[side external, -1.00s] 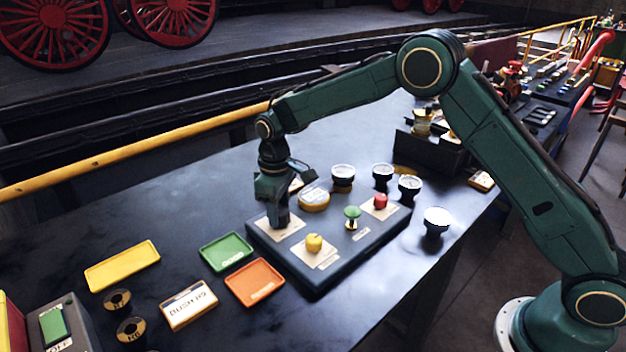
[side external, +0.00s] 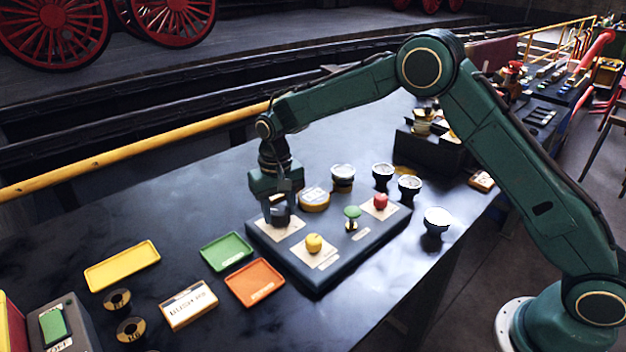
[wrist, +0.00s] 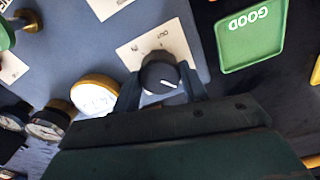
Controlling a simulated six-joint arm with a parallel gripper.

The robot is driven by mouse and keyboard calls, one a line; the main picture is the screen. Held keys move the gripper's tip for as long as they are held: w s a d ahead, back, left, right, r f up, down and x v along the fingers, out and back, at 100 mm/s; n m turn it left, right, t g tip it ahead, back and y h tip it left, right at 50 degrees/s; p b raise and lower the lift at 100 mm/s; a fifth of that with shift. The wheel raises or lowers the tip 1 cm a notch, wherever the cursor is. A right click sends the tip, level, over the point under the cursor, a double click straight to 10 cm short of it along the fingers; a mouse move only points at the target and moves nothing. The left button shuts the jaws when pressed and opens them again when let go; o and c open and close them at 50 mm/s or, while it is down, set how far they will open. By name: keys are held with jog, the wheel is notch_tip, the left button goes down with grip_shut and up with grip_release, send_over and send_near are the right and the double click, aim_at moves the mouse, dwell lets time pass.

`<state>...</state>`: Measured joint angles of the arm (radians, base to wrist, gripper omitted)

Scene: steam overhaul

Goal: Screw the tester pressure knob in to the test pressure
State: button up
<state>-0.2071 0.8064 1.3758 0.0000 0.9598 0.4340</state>
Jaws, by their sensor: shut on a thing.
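The tester is a blue-grey panel (side external: 318,275) on the dark bench. Its black knob (side external: 281,214) stands on a cream plate at the panel's left corner. In the wrist view the knob (wrist: 160,76) has a white pointer line, and the plate (wrist: 140,48) around it reads "OUT" and "IN". My gripper (side external: 279,208) points down over the knob and is shut on it, with one finger on each side in the wrist view (wrist: 161,90). A yellow-rimmed gauge (side external: 314,200) sits beside the knob; its reading is too small to tell.
A yellow knob (side external: 314,243), a green valve handle (side external: 352,212) and a red knob (side external: 380,201) stand on the same panel. Several gauges stand behind and right of it. Green (side external: 227,262), orange (side external: 282,283) and yellow (side external: 122,279) trays lie to the left.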

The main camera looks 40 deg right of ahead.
aim_at(280, 210)
jog(key=shift+r, duration=0.1)
dwell(0.3)
jog(key=o, duration=1)
notch_tip(280, 210, up, 14)
dwell(0.5)
